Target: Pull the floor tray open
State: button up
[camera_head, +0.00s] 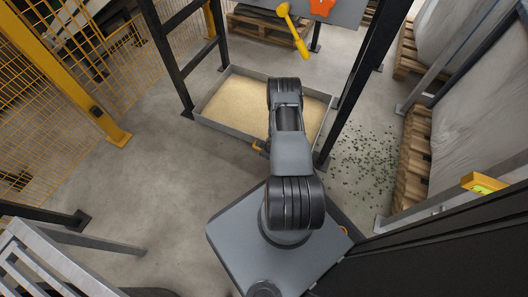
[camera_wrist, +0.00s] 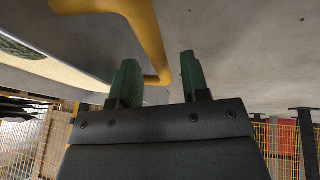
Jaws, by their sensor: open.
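The floor tray (camera_head: 222,128) is a shallow grey metal tray holding a layer of sand-coloured material. It lies on the floor between dark frame legs. In the wrist view the yellow bar handle (camera_wrist: 150,40) comes from the top, bends, and reaches the gap beyond my fingers. My gripper (camera_wrist: 160,80) is open, with two green fingers apart and the handle's far part seen between them. I cannot tell whether they touch. In the head view my arm hides the gripper and part of the tray.
Dark frame legs (camera_head: 347,85) stand on both sides of the tray. Dark green crumbs (camera_head: 365,160) lie on the floor at right, near wooden pallets (camera_head: 416,160). Yellow mesh fencing (camera_head: 85,50) is at left. The floor (camera_head: 140,180) left of my base is clear.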

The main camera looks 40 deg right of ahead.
dwell(0.3)
grip_shut()
dwell(0.4)
